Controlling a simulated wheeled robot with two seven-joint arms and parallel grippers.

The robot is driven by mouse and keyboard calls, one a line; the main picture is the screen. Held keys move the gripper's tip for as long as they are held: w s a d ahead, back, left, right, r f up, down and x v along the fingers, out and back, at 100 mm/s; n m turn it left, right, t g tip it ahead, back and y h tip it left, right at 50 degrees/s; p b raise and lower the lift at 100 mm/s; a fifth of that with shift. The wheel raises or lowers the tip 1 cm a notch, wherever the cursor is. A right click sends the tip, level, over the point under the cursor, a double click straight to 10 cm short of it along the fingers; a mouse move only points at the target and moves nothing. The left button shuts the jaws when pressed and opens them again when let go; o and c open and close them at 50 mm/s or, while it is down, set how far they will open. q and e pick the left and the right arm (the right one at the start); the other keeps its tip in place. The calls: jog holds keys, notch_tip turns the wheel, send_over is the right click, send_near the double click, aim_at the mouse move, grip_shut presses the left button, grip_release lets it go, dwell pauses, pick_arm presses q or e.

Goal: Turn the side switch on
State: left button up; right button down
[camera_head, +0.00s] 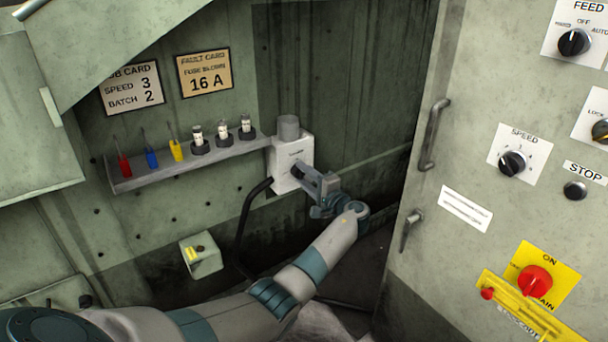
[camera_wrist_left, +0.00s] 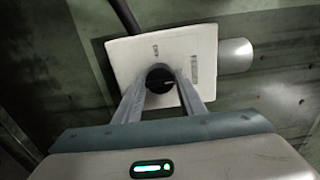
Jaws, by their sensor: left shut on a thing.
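The side switch is a pale box (camera_head: 284,154) on the back wall, at the right end of a shelf, with a grey cylinder on top and a black cable below. In the left wrist view its plate (camera_wrist_left: 205,45) carries a black round knob (camera_wrist_left: 160,77) with a light mark. My left gripper (camera_head: 304,172) is at the front of the box; in the left wrist view its two fingers (camera_wrist_left: 162,88) are shut on the knob, one on each side. The labels on the plate are too small to read. My right gripper is in neither view.
The shelf (camera_head: 190,165) holds red, blue and yellow tools and several fuses. A small box with a yellow label (camera_head: 201,255) is below it. At right, a cabinet door with a handle (camera_head: 434,135) carries knobs and a red main switch (camera_head: 535,281).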

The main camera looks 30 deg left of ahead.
pick_arm(q)
jog(key=o, duration=1)
jog(key=shift+w, duration=0.1)
jog(key=shift+o, duration=0.2)
jog(key=shift+d, duration=0.15)
jog(key=shift+s+d, duration=0.3)
jog(key=shift+d, duration=0.3)
jog(key=p+v, duration=0.1)
jog(key=v, duration=0.5)
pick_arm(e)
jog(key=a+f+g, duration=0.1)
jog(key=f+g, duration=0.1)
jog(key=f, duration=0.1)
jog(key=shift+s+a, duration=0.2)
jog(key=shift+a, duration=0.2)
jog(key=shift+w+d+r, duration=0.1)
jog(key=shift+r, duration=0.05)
